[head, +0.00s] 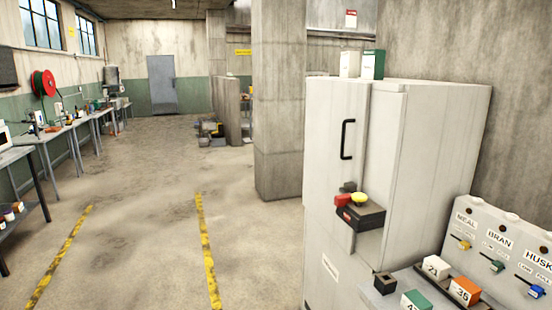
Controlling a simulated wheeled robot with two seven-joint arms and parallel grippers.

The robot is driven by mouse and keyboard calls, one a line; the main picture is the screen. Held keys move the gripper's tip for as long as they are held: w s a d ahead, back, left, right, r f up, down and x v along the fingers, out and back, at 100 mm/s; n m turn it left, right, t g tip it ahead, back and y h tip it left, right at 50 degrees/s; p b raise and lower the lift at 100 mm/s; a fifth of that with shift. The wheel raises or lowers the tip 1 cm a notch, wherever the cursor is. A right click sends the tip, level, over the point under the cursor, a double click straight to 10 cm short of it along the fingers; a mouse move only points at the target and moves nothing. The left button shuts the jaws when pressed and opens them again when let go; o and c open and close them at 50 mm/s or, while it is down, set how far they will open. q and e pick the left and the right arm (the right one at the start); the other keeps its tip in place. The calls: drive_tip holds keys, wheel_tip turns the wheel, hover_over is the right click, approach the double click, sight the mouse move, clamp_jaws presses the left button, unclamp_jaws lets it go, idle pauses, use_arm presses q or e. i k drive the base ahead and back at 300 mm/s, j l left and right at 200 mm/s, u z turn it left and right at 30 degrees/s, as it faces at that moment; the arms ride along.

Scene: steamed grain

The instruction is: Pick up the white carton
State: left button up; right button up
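A small white carton (350,64) stands upright on top of the tall off-white cabinet (335,190), close to its front edge. A green carton (373,65) with a pale side stands just to its right. Neither of my grippers is in the head view, so nothing of mine is seen near the carton.
The cabinet has a black handle (347,139) and a dark box with a yellow button (358,197). Labelled blocks, including an orange one (465,291), lie at lower right by a MEAL, BRAN, HUSK panel (500,255). Open floor (140,200) lies left of the cabinet.

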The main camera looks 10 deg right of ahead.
sight(350, 63)
drive_tip(key=i+j+z, duration=0.1)
drive_tip(key=i+z, duration=0.4)
drive_tip(key=i+j+z, duration=0.35)
drive_tip(key=i+z, duration=0.15)
drive_tip(key=i+j+z, duration=0.5)
drive_tip(key=k, duration=0.1)
